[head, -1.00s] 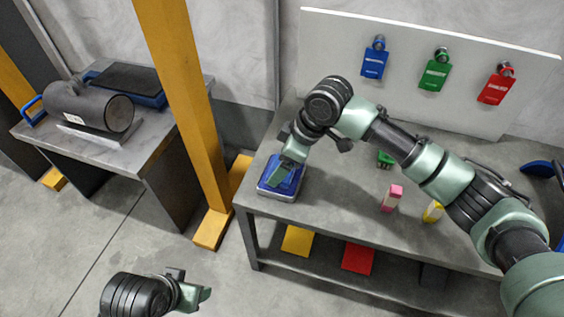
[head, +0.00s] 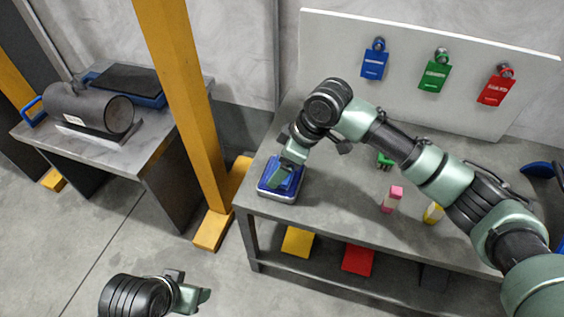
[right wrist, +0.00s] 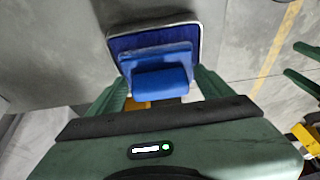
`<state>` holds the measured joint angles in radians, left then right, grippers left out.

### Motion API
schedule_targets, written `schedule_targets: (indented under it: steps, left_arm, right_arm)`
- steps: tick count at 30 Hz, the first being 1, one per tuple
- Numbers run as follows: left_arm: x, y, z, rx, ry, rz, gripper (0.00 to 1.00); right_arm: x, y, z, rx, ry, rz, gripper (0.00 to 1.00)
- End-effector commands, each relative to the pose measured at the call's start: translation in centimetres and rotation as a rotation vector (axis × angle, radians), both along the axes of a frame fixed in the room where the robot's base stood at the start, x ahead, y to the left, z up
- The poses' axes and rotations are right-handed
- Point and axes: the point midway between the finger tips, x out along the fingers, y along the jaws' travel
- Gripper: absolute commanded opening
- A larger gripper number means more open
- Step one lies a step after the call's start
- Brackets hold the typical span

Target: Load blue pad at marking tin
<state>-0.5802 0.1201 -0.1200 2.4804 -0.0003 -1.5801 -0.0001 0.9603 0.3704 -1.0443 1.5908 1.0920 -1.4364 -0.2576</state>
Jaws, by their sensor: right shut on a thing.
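A shallow metal tin (head: 277,196) with a blue inside stands at the left front corner of the workbench. It also shows in the right wrist view (right wrist: 128,41). My right gripper (head: 287,176) is shut on a blue pad (right wrist: 160,79) with a raised blue grip. The pad is over the tin and covers part of its blue inside; I cannot tell whether they touch. In the head view the fingers hide part of the pad. My left gripper (head: 203,297) is low at the bottom left, away from the bench; its finger gap is unclear.
Pink (head: 391,199) and yellow (head: 433,212) bottles and a green item (head: 385,159) stand on the bench (head: 330,205). Blue, green and red tags hang on the back panel (head: 330,50). A yellow post (head: 180,90) separates the bench from a side table with a dark cylinder (head: 90,107).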

Motion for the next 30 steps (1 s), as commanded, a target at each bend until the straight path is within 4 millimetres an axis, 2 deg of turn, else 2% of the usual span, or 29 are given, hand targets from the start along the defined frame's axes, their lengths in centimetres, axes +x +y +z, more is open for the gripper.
schedule_targets:
  steps: [30]
  left_arm:
    - [0.0,-0.01,0.04,0.0,0.0,0.0,0.61]
  right_arm:
    - [0.0,0.01,-0.71,0.0,0.0,0.0,0.49]
